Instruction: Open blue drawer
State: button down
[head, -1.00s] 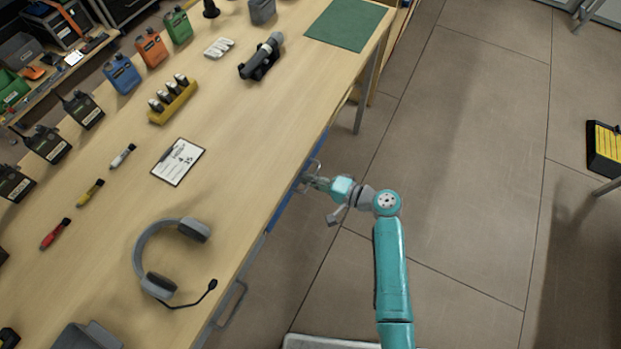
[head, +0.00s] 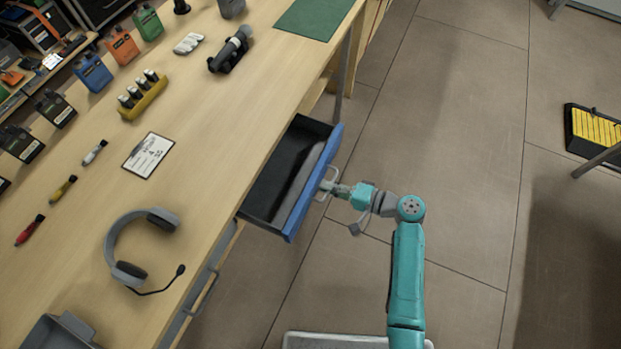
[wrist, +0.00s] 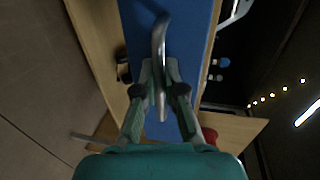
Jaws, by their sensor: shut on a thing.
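The blue drawer (head: 310,190) is pulled out from under the long wooden table in the head view. Its dark inside (head: 287,170) shows, with a long grey shape along it that I cannot identify. My gripper (head: 330,187) is at the drawer's front, shut on its metal handle. In the wrist view, the blue front (wrist: 190,35) fills the middle, and the curved metal handle (wrist: 160,40) stands between the two fingers of my gripper (wrist: 160,75).
Another drawer handle (head: 205,295) is below, nearer the front. A black case with yellow inside (head: 595,130) lies at the right.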

jog(key=f+v, duration=0.2)
jog(key=v, duration=0.6)
jog(key=shift+s+d, duration=0.2)
jog(key=shift+d, duration=0.4)
jog(key=shift+r, duration=0.1)
jog(key=c, duration=1.2)
grip_release()
jog(key=shift+c, duration=0.2)
jog(key=v, duration=1.2)
